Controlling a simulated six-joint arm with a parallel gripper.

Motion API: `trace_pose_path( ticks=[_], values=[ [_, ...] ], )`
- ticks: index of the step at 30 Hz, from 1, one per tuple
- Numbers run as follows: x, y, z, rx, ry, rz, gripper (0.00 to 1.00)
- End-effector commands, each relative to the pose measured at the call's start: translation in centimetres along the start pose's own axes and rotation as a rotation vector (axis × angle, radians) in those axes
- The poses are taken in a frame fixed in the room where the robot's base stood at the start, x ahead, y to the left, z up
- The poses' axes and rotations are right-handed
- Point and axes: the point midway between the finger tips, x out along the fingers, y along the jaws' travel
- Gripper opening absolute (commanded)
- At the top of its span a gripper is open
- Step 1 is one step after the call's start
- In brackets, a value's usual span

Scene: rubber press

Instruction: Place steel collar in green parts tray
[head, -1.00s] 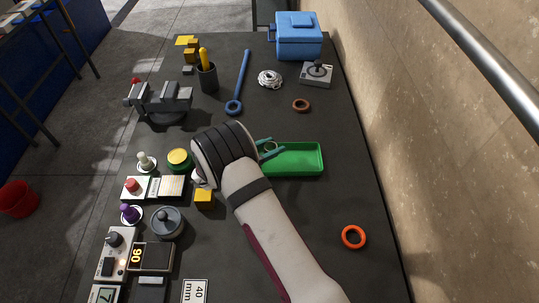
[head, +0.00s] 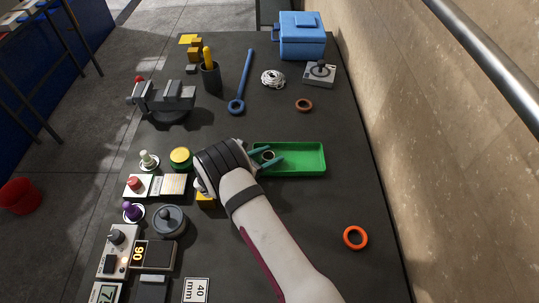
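The steel collar (head: 268,156) is a small, pale metal ring in the head view. It lies between the two teal fingers of my gripper (head: 267,155), over the left end of the green parts tray (head: 307,146). The fingers stand apart with the collar between them. I cannot tell whether they press on it, or whether it touches the tray floor. The tray is a shallow green box with its right part empty. My wrist hides the tray's left edge.
An orange ring (head: 355,238) lies at the lower right and a brown ring (head: 304,105) lies above the tray. A yellow-topped button (head: 180,157) and a yellow block (head: 205,200) sit close to my wrist. The dark table right of the tray is clear.

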Motion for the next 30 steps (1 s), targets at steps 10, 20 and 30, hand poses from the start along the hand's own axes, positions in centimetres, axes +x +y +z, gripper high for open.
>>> trace_pose_path(
  ticks=[10, 20, 30],
  values=[
    [-8.5, 0.1, 0.1, 0.0, -0.001, 0.004, 0.57],
    [-12.1, 0.0, 0.1, 0.0, -0.001, -0.001, 0.57],
    [-13.1, -18.5, 13.3, 0.956, 0.219, -0.691, 0.57]
  ],
)
